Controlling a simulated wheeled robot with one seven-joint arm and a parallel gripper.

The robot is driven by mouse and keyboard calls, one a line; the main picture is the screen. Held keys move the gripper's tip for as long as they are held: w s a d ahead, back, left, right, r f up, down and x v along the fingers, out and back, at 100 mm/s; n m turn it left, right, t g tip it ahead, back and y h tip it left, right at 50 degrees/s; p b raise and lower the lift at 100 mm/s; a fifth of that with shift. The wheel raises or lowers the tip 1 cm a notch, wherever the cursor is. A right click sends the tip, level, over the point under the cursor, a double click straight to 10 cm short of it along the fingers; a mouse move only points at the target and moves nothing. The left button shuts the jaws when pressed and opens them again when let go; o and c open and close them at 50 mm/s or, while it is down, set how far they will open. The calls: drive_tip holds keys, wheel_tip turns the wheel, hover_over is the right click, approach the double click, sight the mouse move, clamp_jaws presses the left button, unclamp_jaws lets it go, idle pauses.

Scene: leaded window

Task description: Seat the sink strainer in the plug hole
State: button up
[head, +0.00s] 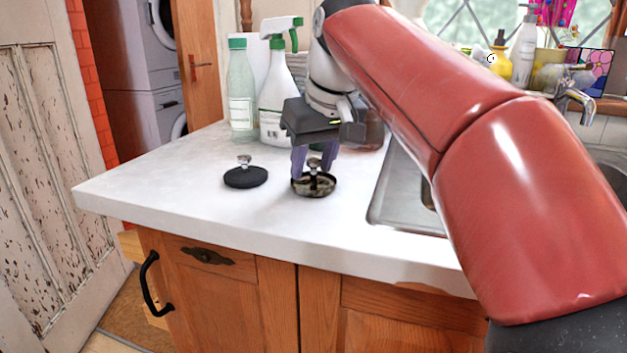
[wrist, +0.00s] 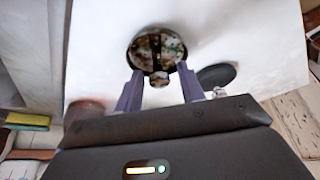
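The sink strainer (head: 318,190), a round dark-rimmed dish with a mottled inside and a small knob, sits on the white worktop left of the sink. It also shows in the wrist view (wrist: 145,50). My gripper (head: 313,170) is low over it, pointing down, with its two purple fingers apart. In the wrist view my gripper (wrist: 159,70) has the knob between its fingertips, with a visible gap on each side. The sink (head: 400,190) is to the right, mostly behind my red arm. The plug hole is hidden.
A black disc with a knob (head: 245,178) lies just left of the strainer. A green-capped bottle (head: 241,95) and a white spray bottle (head: 275,100) stand behind, with a brown bottle (head: 372,130) near the sink. The tap (head: 575,92) is at the right. The front worktop is clear.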

clamp_jaws()
drive_tip(key=shift+r, duration=0.15)
